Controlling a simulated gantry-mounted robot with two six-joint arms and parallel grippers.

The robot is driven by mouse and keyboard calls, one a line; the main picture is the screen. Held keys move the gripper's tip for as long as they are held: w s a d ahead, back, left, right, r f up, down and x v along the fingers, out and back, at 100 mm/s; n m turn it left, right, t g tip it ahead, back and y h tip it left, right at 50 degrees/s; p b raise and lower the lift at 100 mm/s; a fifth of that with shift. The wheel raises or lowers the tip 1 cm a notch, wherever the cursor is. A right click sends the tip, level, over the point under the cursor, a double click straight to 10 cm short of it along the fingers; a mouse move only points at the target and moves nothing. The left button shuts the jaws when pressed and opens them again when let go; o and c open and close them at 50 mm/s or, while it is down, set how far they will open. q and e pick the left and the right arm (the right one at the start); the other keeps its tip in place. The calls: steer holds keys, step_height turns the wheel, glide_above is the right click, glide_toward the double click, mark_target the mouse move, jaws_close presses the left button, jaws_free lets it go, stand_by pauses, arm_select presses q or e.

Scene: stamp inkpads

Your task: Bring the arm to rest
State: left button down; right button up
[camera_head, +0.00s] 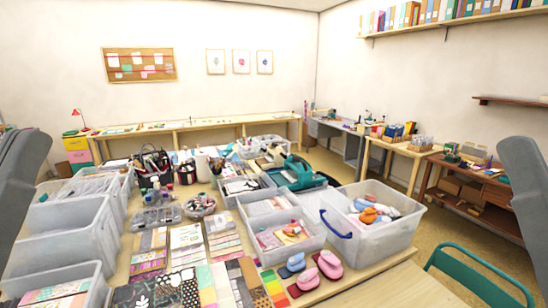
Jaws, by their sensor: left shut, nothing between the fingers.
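A grey link of my left arm (22,185) stands along the left edge of the head view. A grey link of my right arm (524,185) stands along the right edge, at about the same height. Neither arm shows its fingertips, so I see nothing held.
Clear bins (60,245) crowd the table's left side. A clear bin (385,235) with orange and white things stands right of the stamps. Patterned sheets (190,245) cover the middle. The front right tabletop (390,285) is bare. A green chair (480,270) stands at the right.

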step_height(320, 180, up, 34)
steer(key=p, duration=3.1)
steer(key=shift+w+r, duration=0.1)
